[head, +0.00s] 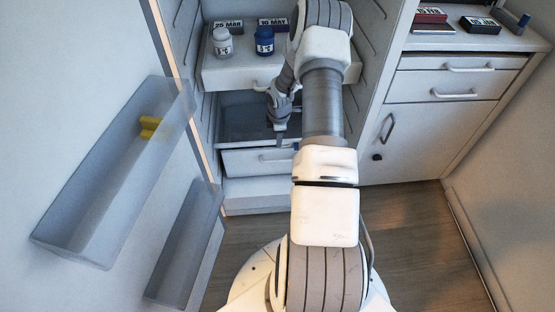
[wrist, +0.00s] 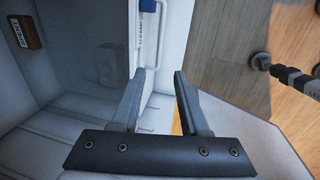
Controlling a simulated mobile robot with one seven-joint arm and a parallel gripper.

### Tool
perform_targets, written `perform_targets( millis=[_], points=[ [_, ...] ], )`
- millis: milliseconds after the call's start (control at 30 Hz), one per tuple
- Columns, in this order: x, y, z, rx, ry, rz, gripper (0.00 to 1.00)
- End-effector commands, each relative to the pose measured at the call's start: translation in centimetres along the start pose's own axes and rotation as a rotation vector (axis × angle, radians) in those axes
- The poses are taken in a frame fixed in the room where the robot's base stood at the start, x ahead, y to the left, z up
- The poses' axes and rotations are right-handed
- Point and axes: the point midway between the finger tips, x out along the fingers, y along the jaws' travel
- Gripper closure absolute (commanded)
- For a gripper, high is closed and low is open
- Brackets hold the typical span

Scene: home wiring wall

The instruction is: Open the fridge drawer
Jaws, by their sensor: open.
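The fridge stands open in the head view. Its lower drawer (head: 235,162) has a white front with a bar handle (head: 268,158) and sits out from the fridge, its grey inside showing from above. My gripper (head: 281,138) reaches down at this drawer's front, below the upper shelf. In the wrist view my gripper (wrist: 164,80) is open, its two dark fingers apart with nothing held. A white front edge with a handle-like bar (wrist: 142,40) and a blue mark lies just beyond the fingertips. Whether a finger touches it, I cannot tell.
The upper shelf (head: 240,75) carries a white jar (head: 222,42), a blue jar (head: 264,40) and dated boxes. The fridge door (head: 90,60) with clear bins stands open at left. A white cabinet (head: 410,130) with drawers is at right.

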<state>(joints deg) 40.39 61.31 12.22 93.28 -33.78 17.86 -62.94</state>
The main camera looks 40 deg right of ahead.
Motion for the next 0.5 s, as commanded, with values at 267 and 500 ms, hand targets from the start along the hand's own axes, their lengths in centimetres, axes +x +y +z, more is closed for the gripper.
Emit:
perform_targets(
  millis=[267, 500],
  points=[
    [5.0, -0.2, 0.1, 0.000, -0.001, -0.003, 0.55],
    [10.4, -0.2, 0.0, 0.000, -0.001, -0.003, 0.55]
  ],
)
